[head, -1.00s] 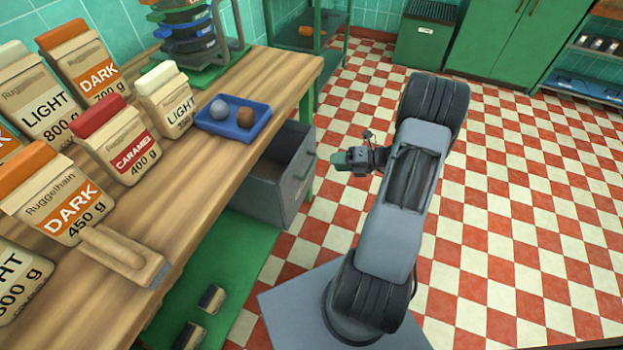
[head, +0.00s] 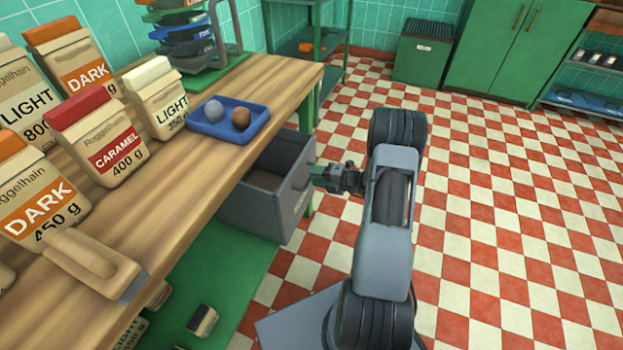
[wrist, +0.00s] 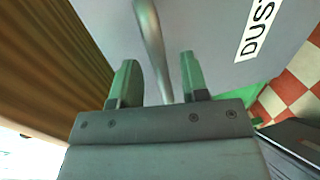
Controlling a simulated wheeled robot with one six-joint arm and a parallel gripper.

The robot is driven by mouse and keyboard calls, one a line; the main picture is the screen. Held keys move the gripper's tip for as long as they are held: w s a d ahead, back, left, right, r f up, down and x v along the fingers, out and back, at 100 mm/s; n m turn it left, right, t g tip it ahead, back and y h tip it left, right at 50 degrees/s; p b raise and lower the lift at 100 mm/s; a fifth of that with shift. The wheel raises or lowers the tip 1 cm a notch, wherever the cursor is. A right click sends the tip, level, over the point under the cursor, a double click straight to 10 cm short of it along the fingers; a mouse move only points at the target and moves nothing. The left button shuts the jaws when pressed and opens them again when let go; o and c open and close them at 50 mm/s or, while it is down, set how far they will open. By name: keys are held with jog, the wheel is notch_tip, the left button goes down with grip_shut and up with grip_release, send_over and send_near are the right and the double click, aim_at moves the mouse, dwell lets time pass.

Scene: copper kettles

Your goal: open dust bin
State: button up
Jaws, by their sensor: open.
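The dust bin (head: 252,207) is a grey drawer-like box under the wooden table's right end. It stands partly out from under the table, and its inside shows from above. My gripper (head: 316,174) is at the upper part of its front face in the head view. In the wrist view the bin's grey front (wrist: 205,35) fills much of the picture, with a white label reading "DUS" (wrist: 257,28), cut off at the edge. A metal bar handle (wrist: 152,45) runs between the two green fingers of my open gripper (wrist: 160,75). Whether the fingers touch it, I cannot tell.
The wooden table (head: 205,165) bears several paper bags, a blue tray (head: 228,132) with two balls, and a wooden-handled scraper (head: 95,262). The checkered floor (head: 480,200) to the right is clear. A green cabinet (head: 515,50) stands behind.

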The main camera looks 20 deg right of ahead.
jog(key=shift+x, duration=1)
grip_shut()
